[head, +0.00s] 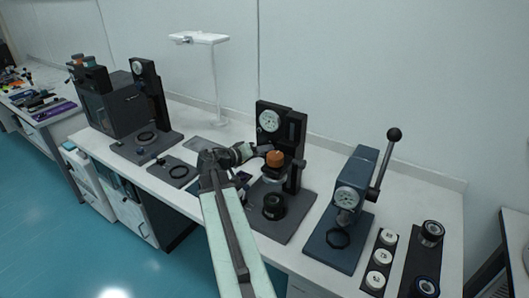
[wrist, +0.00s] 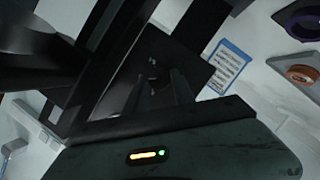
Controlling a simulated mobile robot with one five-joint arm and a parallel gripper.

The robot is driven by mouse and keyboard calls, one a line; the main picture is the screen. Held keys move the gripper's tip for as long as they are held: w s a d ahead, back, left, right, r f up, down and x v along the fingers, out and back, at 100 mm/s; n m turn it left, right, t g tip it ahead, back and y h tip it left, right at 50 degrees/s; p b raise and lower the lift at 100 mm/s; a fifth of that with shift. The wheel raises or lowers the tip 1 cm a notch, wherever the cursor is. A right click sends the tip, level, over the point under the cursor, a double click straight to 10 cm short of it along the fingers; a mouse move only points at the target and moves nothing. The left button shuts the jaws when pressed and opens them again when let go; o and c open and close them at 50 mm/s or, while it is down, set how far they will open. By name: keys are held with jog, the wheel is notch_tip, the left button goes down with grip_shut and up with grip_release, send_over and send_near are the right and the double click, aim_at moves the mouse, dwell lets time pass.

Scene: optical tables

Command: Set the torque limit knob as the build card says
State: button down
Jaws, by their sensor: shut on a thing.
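My gripper (head: 262,150) reaches the black station with a round white dial (head: 269,121) in the head view. In the wrist view its two dark fingers (wrist: 158,88) close on a small dark part on a black panel (wrist: 178,60), with tiny white marks. I take this part for the torque limit knob; its outline and setting are too dark to read. An orange round part (head: 275,157) shows just beside the gripper in the head view. A blue-edged card (wrist: 228,66) with printed lines, likely the build card, lies beyond the panel; its text is unreadable.
A blue lever press (head: 350,200) stands right of the station. A rack of white round pieces (head: 379,262) and a dark tray (head: 420,262) lie farther right. Another black station (head: 148,95) and a dark box (head: 110,100) stand left. The bench behind my arm has some free room.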

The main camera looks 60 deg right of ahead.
jog(key=shift+w+a+f+n+g+h+b, duration=0.15)
jog(key=shift+n+g+h+b, duration=0.3)
jog(key=shift+n+b, duration=1.05)
jog(key=shift+s+d+f+n+g+h+b, duration=0.1)
jog(key=shift+f+n+g+h+b, duration=0.3)
jog(key=shift+n+b, duration=1.05)
jog(key=shift+w+a+f+n+g+h+b, duration=0.1)
jog(key=shift+n+g+h+b, duration=0.45)
jog(key=shift+n+b, duration=0.9)
jog(key=shift+r, duration=0.1)
jog(key=c, duration=1.1)
grip_release()
jog(key=shift+n, duration=0.3)
jog(key=shift+o, duration=0.2)
jog(key=v, duration=0.7)
jog(key=shift+w+a+b, duration=0.15)
jog(key=shift+a+b, duration=0.15)
jog(key=shift+a, duration=0.1)
